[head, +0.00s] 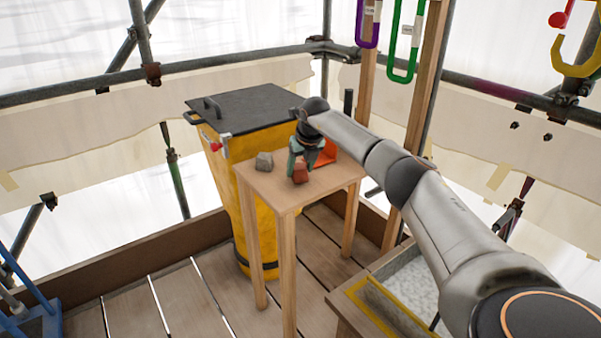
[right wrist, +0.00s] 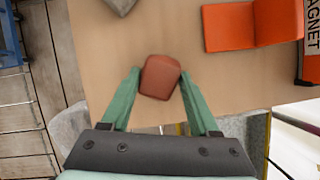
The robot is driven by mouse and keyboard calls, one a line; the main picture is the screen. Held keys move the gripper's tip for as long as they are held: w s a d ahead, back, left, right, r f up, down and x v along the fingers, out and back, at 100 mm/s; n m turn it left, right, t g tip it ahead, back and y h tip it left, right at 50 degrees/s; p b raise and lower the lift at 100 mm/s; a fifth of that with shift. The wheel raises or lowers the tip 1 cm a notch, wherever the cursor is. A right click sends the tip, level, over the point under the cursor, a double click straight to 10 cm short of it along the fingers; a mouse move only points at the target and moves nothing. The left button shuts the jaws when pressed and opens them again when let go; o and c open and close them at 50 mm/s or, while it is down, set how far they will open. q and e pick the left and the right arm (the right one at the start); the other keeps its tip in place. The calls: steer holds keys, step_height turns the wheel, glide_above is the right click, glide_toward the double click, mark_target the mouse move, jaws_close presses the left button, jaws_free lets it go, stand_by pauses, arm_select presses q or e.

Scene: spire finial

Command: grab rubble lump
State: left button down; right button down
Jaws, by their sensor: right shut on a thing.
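A reddish-brown rubble lump (head: 300,174) is at the front of a small wooden table (head: 280,190). My right gripper (head: 301,165) reaches down over the table from the right and is shut on this lump. In the right wrist view the lump (right wrist: 160,77) sits between the tips of the two green fingers (right wrist: 159,84). I cannot tell whether it still touches the tabletop. A grey rubble lump (head: 264,161) lies apart to the left; part of it shows at the top edge of the right wrist view (right wrist: 120,4). My left gripper is not in view.
An orange object (head: 327,152) lies on the table to the right of the gripper; the word MAGNET shows beside it in the wrist view. A yellow bin (head: 228,185) with a dark lid stands behind the table. Scaffold tubes (head: 230,61) cross behind. Bare tabletop lies between the lumps.

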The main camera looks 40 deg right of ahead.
steer(key=shift+f, duration=0.55)
steer(key=shift+f, duration=0.1)
steer(key=shift+c, duration=0.7)
jaws_free()
steer(key=shift+r, duration=0.3)
steer(key=p+v, duration=0.1)
steer(key=v, duration=1)
steer(key=shift+s+r+p, duration=0.15)
steer(key=shift+r+p, duration=0.15)
steer(key=shift+p, duration=0.1)
